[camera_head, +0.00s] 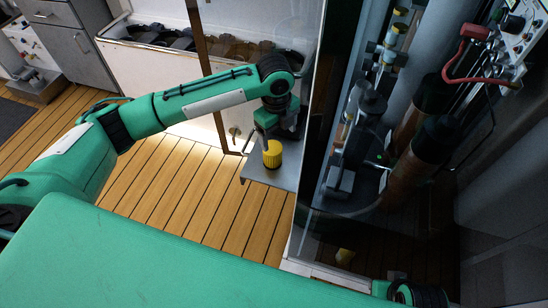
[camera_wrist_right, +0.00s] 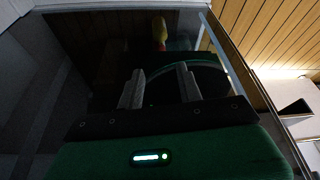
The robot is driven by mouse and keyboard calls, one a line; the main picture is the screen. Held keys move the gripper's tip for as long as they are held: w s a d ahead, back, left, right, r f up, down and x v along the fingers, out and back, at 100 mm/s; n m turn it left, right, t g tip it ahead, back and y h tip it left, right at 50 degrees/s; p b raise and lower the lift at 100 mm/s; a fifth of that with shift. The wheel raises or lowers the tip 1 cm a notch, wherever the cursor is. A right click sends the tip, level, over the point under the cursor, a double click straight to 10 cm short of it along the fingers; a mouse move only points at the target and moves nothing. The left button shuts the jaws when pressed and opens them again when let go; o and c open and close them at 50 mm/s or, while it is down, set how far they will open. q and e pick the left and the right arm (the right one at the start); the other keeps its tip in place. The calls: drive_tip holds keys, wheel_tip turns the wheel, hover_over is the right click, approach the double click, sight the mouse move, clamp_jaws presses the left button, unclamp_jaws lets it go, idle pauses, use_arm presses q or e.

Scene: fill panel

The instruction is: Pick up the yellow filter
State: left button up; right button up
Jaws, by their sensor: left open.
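The yellow filter (camera_head: 272,156) is a ribbed yellow cylinder at the grey metal shelf (camera_head: 256,175) beside the cabinet, in the head view. My left gripper (camera_head: 270,140) points down right at the filter's top and is open. The fingers overlap the filter's top edge, so I cannot tell whether they touch it. My right gripper (camera_wrist_right: 160,88) shows in the right wrist view with its two grey fingers apart and nothing between them. A small yellow and red object (camera_wrist_right: 160,32) lies beyond those fingers; its identity is unclear.
A dark glass-fronted cabinet (camera_head: 375,225) with cylinders and pipes stands right of the shelf. A swung-out brown-edged door (camera_head: 207,65) is behind the left forearm. A small yellow patch (camera_head: 345,255) shows low in the dark glass. Wooden floor (camera_head: 200,190) lies open left of the shelf.

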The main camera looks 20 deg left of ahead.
sight(273, 148)
use_arm(q)
drive_tip(key=shift+w+a+r+m+y, duration=0.15)
drive_tip(key=shift+w+a+r+m, duration=0.1)
drive_tip(key=shift+a+r, duration=0.15)
drive_tip(key=shift+w+a+r+m+y, duration=0.15)
drive_tip(key=shift+w+a+r, duration=0.1)
drive_tip(key=shift+a, duration=0.25)
wheel_tip(273, 148, down, 9)
drive_tip(key=shift+r+b, duration=0.15)
drive_tip(key=shift+b, duration=0.6)
wheel_tip(273, 148, down, 5)
drive_tip(key=shift+a+r+b, duration=0.1)
drive_tip(key=shift+a+b, duration=0.05)
drive_tip(key=shift+b, duration=0.35)
drive_tip(key=c, duration=1.1)
use_arm(e)
drive_tip(key=r, duration=0.1)
drive_tip(key=a+r+t, duration=0.1)
drive_tip(key=r, duration=0.1)
drive_tip(key=shift+s+r, duration=0.1)
use_arm(q)
drive_tip(key=shift+r, duration=0.15)
use_arm(e)
drive_tip(key=shift+d, duration=0.1)
